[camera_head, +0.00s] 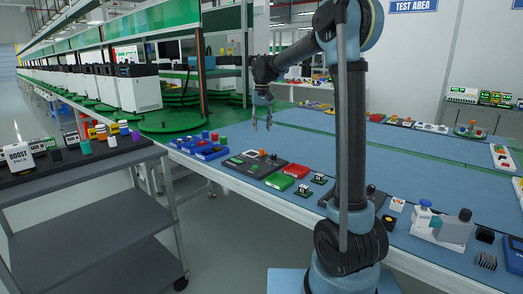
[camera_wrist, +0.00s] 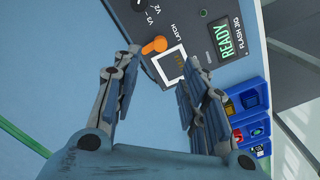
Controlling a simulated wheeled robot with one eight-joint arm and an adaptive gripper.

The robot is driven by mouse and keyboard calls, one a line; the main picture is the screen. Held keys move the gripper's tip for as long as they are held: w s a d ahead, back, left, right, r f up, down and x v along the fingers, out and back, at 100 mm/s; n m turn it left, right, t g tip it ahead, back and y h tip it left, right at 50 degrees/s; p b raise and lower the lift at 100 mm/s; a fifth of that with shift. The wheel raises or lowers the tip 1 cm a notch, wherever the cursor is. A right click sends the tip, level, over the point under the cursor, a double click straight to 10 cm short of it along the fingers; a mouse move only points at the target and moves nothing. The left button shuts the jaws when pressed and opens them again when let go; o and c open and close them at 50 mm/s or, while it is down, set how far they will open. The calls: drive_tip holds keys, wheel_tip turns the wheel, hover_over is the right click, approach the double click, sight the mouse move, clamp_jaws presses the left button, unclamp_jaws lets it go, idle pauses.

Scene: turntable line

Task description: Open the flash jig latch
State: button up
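The flash jig is a dark grey panel (camera_head: 233,169) on the blue bench in the head view. In the wrist view its face (camera_wrist: 204,68) fills the upper middle, with a green READY display (camera_wrist: 225,38) and a LATCH label. The latch is an orange lever (camera_wrist: 154,45) beside a square pocket (camera_wrist: 173,63). It lies between my fingertips in the picture. My gripper (camera_wrist: 161,58) is open and empty. In the head view my gripper (camera_head: 262,124) hangs pointing down above the bench around the jig. Contact with the latch cannot be made out.
Blue bins (camera_wrist: 247,112) with small parts stand beside the jig; they also show in the head view (camera_head: 207,150). A grey cart (camera_head: 85,175) stands at left. The bench behind the jig is largely clear.

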sight(263, 152)
wheel_tip(263, 152, down, 11)
drive_tip(key=shift+f, duration=0.1)
idle(0.3)
clamp_jaws()
